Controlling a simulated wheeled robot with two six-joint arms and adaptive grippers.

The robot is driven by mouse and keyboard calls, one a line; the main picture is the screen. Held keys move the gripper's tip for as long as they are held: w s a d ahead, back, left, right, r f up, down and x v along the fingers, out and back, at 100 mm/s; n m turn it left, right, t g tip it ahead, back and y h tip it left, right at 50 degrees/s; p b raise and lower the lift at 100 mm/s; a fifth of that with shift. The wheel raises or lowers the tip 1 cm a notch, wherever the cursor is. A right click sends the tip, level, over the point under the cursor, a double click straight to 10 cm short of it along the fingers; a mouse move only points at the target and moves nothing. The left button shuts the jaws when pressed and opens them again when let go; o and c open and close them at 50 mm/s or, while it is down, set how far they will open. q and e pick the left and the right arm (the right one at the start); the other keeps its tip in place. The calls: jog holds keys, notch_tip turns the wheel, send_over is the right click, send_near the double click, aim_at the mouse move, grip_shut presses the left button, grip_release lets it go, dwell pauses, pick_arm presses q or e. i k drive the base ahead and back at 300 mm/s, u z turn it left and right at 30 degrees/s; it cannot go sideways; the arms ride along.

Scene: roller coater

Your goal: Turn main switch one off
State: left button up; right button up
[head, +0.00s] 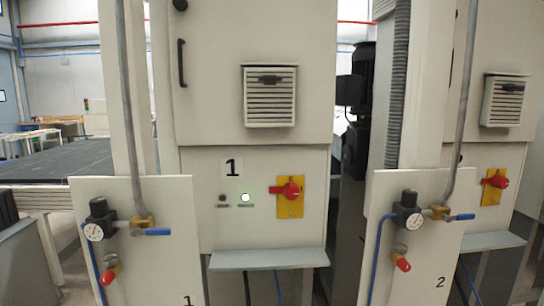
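Main switch one is a red rotary handle (290,189) on a yellow plate (290,208), on the light cabinet (260,230) marked with a 1 label (232,167). Its handle looks roughly horizontal. A second, similar red switch (495,180) is on the cabinet at the right. Neither of my grippers is in view.
A panel (160,230) marked 1 with a gauge and blue-handled valve stands at front left. A similar panel (430,240) marked 2 stands at front right. A grey ledge (268,259) juts out below the switch. The space before the switch looks clear.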

aim_at(291, 189)
jog(key=u, duration=0.15)
jog(key=k, duration=0.35)
jog(key=z, duration=0.95)
jog(key=i, duration=0.95)
jog(key=z, duration=0.45)
